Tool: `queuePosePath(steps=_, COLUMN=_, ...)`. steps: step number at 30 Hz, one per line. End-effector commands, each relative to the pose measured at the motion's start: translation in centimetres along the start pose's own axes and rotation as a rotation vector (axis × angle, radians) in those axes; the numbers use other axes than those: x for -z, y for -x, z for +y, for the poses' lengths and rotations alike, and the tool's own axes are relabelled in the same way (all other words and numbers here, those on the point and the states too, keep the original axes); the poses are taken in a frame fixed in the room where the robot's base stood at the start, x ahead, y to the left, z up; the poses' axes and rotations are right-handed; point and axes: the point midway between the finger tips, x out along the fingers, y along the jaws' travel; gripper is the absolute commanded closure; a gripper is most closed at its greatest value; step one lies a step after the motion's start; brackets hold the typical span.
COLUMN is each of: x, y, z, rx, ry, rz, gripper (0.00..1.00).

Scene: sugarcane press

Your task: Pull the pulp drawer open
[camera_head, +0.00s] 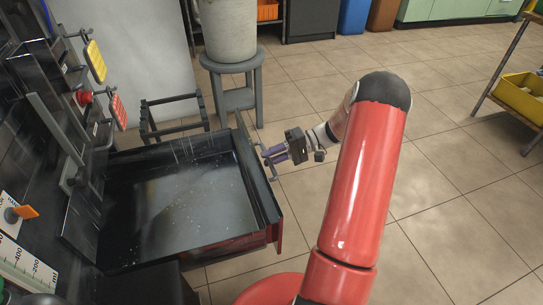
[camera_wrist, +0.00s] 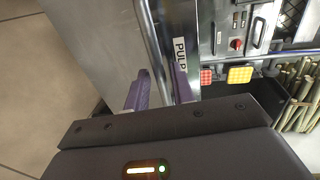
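The pulp drawer (camera_head: 268,190) is a black, open-topped tray at the left in the head view. It stands well out from the machine, with its wet-looking inside showing. Its metal bar handle (camera_wrist: 155,45) runs between my purple fingers in the wrist view, beside a white "PULP" label (camera_wrist: 180,50) on the drawer front. My gripper (camera_head: 274,154) is at the drawer's outer front face, with its fingers on both sides of the bar.
A grey stool (camera_head: 240,95) with a large pale bucket (camera_head: 228,30) stands just behind the drawer. The machine's panel, with yellow and red pads, rises at the left. A rack with a yellow bin (camera_head: 520,98) is at far right.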

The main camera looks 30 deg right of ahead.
Motion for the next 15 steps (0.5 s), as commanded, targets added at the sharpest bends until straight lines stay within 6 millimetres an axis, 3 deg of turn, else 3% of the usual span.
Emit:
queuePosePath(steps=10, x=0.1, y=0.1, z=-0.1, rx=0.001, ry=0.001, rz=0.002, gripper=0.68)
queuePosePath(steps=15, x=0.1, y=2.1, z=0.0, rx=0.0, ry=0.002, rz=0.006, gripper=0.68)
